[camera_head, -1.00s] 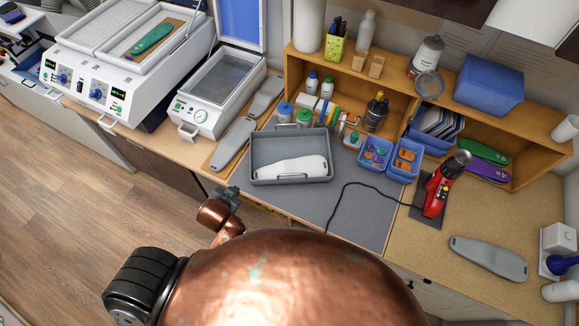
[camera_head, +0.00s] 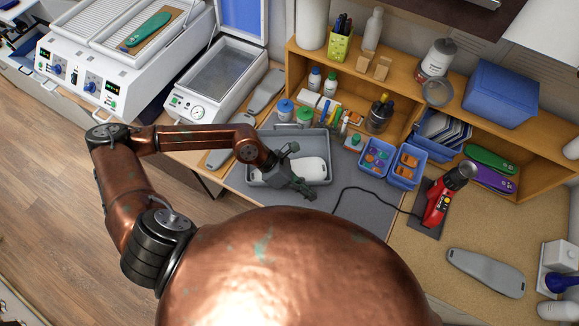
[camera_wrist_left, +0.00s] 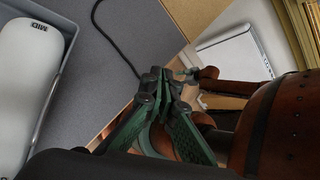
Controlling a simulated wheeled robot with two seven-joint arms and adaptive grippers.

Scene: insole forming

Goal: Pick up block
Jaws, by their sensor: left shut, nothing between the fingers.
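A white rounded form (camera_head: 308,170) lies in a grey tray (camera_head: 262,178) on the bench; the form is marked MID and also shows in the left wrist view (camera_wrist_left: 24,70). Two small wooden blocks (camera_head: 382,68) stand on the shelf top. My left gripper (camera_head: 309,194) is over the tray's front right part, partly covering the white form. It is shut and empty; its green fingers meet in the left wrist view (camera_wrist_left: 160,75).
Blue bins (camera_head: 406,165) stand behind. A wooden shelf (camera_head: 345,85) lines the back. A grey insole-shaped form (camera_head: 486,272) lies front right. The grey mat (camera_head: 360,205) right of the tray is mostly clear.

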